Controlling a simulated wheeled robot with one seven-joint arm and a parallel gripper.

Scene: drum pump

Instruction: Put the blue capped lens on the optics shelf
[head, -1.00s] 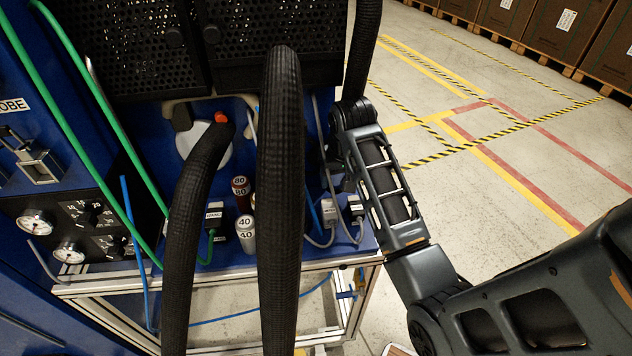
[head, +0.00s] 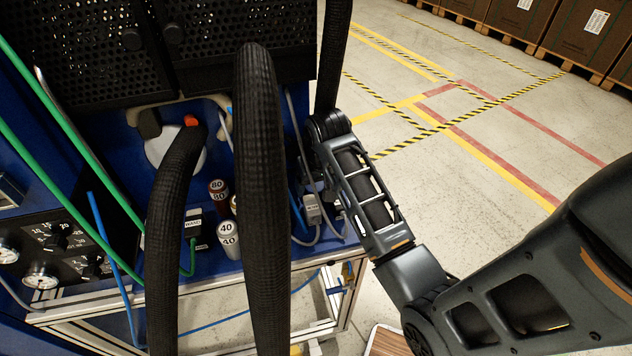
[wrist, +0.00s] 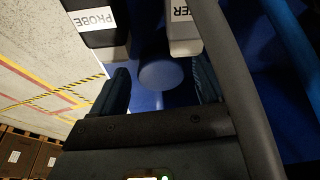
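In the wrist view a round blue disc (wrist: 160,75), which looks like the top of the blue capped lens, shows against a blue surface. My gripper (wrist: 162,88) has its two dark fingers apart, one on each side of the disc in the picture. I see no clear contact, and the depth between them is hard to tell. In the head view my gripper is hidden behind the thick black hose and my arm.
Thick black hoses (head: 262,190) hang in front of the shelf. In the wrist view a PROBE connector (wrist: 95,20) and another labelled connector (wrist: 183,25) sit just beyond the fingers, with a dark cable (wrist: 235,80) at right. Open floor (head: 440,150) lies right.

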